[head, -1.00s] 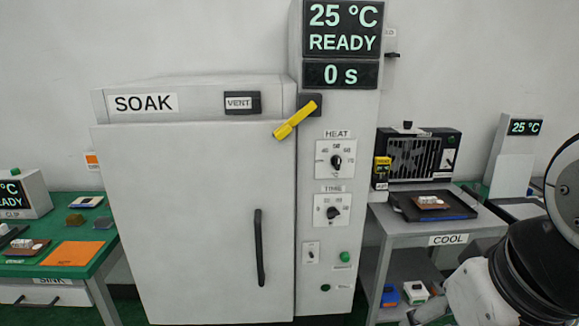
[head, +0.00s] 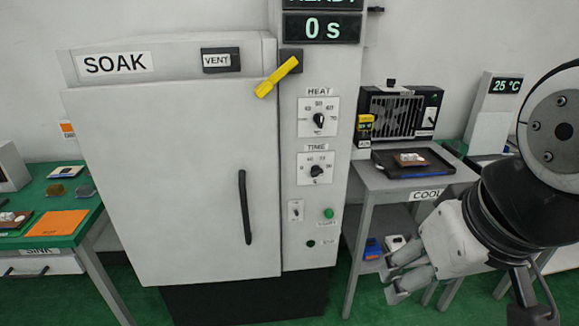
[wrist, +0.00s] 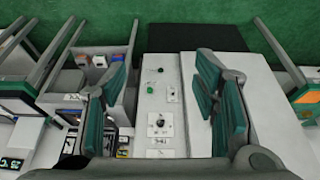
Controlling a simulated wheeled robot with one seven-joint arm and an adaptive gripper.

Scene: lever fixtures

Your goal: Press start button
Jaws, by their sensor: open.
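The oven's control panel (head: 315,185) has a bright green round button (head: 328,213) low on its right side, with a small label under it that I cannot read clearly. The wrist view is upside down and shows the bright button (wrist: 151,90) and the dark one (wrist: 159,70) between my fingers, some way off. My gripper (head: 390,277) is open and empty, to the right of the panel and lower than the bright button, apart from it. I cannot tell which button is start.
The SOAK oven (head: 165,180) has a closed door with a black handle (head: 245,207). A yellow lever (head: 277,77) sits at its top right. HEAT (head: 319,119) and TIME (head: 317,171) dials are above the buttons. The COOL cart (head: 375,185) stands right of the panel, close to my gripper.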

